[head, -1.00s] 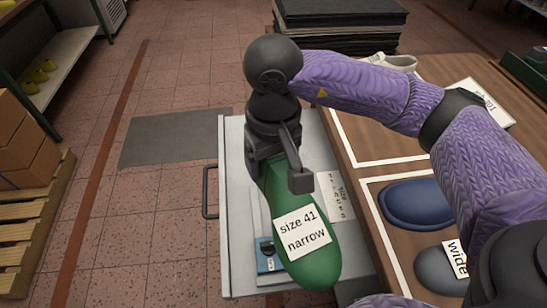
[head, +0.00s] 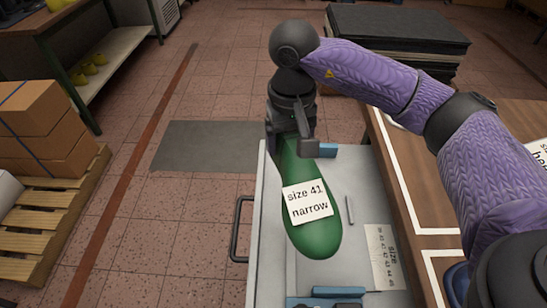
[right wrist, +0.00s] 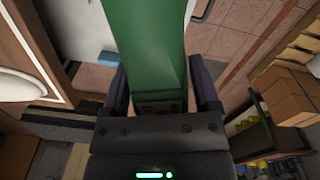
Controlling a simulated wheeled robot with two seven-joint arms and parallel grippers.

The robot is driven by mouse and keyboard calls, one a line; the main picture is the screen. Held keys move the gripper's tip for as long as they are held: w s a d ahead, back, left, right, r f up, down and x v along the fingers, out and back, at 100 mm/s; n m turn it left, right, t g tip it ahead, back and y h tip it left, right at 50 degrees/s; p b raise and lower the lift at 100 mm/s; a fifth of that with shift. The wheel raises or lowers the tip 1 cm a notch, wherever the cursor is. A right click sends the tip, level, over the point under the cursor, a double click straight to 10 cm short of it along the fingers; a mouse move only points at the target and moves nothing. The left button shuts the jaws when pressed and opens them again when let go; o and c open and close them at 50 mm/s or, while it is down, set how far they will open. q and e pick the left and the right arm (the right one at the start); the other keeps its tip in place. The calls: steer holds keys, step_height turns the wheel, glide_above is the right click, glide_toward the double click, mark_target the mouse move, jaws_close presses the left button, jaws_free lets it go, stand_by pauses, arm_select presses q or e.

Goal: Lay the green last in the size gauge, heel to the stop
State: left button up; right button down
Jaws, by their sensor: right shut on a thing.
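The green last (head: 316,234) carries a white label reading "size 41 narrow". My right gripper (head: 297,142) is shut on its far end, and the last points toward me over the light grey cart top. In the right wrist view the green last (right wrist: 146,40) runs up from between the fingers of the right gripper (right wrist: 163,85). On the cart top are blue pieces, one (head: 328,151) beside the gripper and one (head: 325,302) at the bottom edge, and a paper size chart (head: 385,257); these look like parts of the size gauge. I cannot tell if the last touches the surface. My left gripper is not in view.
The grey cart (head: 262,250) has a dark handle (head: 238,228) on its left. A wooden table (head: 430,205) with white outlines adjoins on the right. A dark stack (head: 400,35) stands behind. Boxes on a pallet (head: 50,215) stand at left. The floor between is clear.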

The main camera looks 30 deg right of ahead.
steer(key=w+d+f+m+b, duration=0.1)
steer(key=w+d+m+b, duration=0.1)
steer(key=d, duration=0.5)
steer(key=w+d+f+m+b, duration=0.1)
steer(key=d+f+m+b, duration=0.1)
steer(key=d, duration=0.4)
steer(key=shift+d+f+b, duration=0.2)
steer(key=shift+f+b, duration=5.5)
steer(key=shift+f, duration=2.35)
arm_select(q)
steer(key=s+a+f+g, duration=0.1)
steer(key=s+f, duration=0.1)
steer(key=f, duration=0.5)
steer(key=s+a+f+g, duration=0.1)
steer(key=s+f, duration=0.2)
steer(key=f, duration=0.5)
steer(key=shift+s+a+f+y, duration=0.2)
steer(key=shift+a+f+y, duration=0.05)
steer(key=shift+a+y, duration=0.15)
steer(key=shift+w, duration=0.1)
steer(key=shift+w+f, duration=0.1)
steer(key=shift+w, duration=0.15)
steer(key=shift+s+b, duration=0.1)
steer(key=shift+b, duration=0.2)
arm_select(e)
steer(key=shift+f, duration=0.2)
